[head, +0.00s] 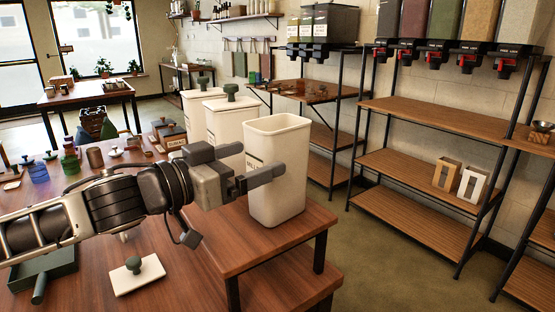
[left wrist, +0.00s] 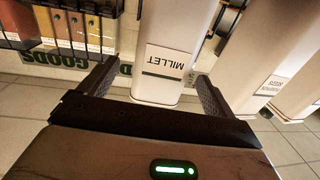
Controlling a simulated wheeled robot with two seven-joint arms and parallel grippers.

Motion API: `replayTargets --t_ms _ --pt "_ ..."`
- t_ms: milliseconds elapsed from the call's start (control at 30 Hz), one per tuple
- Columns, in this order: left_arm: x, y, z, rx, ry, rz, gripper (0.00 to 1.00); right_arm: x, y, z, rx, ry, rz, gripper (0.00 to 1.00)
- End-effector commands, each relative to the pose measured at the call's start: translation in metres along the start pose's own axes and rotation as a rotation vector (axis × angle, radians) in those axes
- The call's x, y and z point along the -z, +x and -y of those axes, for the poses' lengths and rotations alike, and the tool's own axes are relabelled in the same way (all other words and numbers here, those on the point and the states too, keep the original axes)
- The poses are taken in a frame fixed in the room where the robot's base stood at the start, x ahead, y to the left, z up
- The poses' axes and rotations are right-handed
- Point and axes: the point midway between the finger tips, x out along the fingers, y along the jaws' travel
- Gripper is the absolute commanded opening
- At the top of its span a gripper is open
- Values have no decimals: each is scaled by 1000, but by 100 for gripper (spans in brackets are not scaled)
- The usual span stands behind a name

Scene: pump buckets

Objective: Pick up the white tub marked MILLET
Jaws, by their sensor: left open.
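The white MILLET tub (head: 290,190) stands upright and lidless on the raised wooden stand (head: 262,250), nearest the stand's right end. In the left wrist view the tub (left wrist: 155,90) appears upside down, its MILLET label readable between the fingers. My left gripper (head: 262,160) is open, with its fingers spread to either side of the tub at label height. In the head view, the nearer finger crosses in front of the tub and partly covers the label. I cannot tell whether either finger touches it. My right gripper is not in view.
Two lidded white tubs (head: 225,125) stand close behind the MILLET tub. A white lid with a green knob (head: 137,274) and a dark green scoop (head: 42,275) lie on the lower table at front left. Wooden shelving (head: 430,112) stands across the floor at right.

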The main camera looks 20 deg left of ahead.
Motion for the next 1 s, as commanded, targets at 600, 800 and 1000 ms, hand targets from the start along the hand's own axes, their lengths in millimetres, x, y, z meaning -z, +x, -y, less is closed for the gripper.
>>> replayTargets --t_ms 600,800,1000 --pt "5 65 2 -2 2 0 90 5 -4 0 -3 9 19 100" --pt "4 67 3 -1 2 2 90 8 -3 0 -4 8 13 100" --pt "4 67 3 -1 2 1 51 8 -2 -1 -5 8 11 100"
